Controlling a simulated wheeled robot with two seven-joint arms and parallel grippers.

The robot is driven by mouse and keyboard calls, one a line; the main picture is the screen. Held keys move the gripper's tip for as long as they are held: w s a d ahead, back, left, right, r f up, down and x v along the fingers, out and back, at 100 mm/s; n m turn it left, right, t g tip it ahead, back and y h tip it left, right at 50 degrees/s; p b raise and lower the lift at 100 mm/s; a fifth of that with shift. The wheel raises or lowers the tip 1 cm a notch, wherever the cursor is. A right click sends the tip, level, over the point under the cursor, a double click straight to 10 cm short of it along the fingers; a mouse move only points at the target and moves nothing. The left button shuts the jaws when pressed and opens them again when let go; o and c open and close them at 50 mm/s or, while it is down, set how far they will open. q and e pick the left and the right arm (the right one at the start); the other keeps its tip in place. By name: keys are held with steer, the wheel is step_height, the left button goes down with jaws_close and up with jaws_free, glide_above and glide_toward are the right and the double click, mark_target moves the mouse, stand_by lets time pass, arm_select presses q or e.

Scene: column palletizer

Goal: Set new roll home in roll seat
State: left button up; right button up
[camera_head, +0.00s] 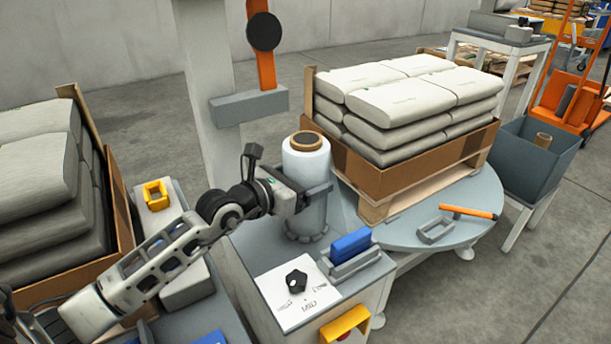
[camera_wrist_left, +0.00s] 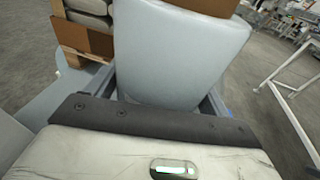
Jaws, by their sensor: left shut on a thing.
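The new roll (camera_head: 306,160) is a white cylinder with a brown core, standing upright at the near side of the grey post. My left gripper (camera_head: 314,191) is shut on it from the left, at about mid-height. In the left wrist view the roll (camera_wrist_left: 180,55) fills the middle, pale and close, between the grey fingers. The roll seat (camera_head: 306,236) appears as a grey base with small bumps under the roll. The fingers and roll hide much of it, so I cannot tell whether the roll is fully down. My right gripper is out of view.
A pallet of white sacks in a cardboard tray (camera_head: 410,160) stands behind right on a round turntable (camera_head: 400,232). A knob panel (camera_head: 297,290) and blue block (camera_head: 351,245) are close in front. An orange-handled tool (camera_head: 468,211) lies on the turntable. A grey bin (camera_head: 535,160) stands at right.

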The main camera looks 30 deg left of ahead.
arm_select(q)
steer(key=o, duration=1.8)
steer(key=shift+p+v, duration=0.9)
steer(key=shift+v, duration=5.15)
steer(key=shift+r, duration=0.15)
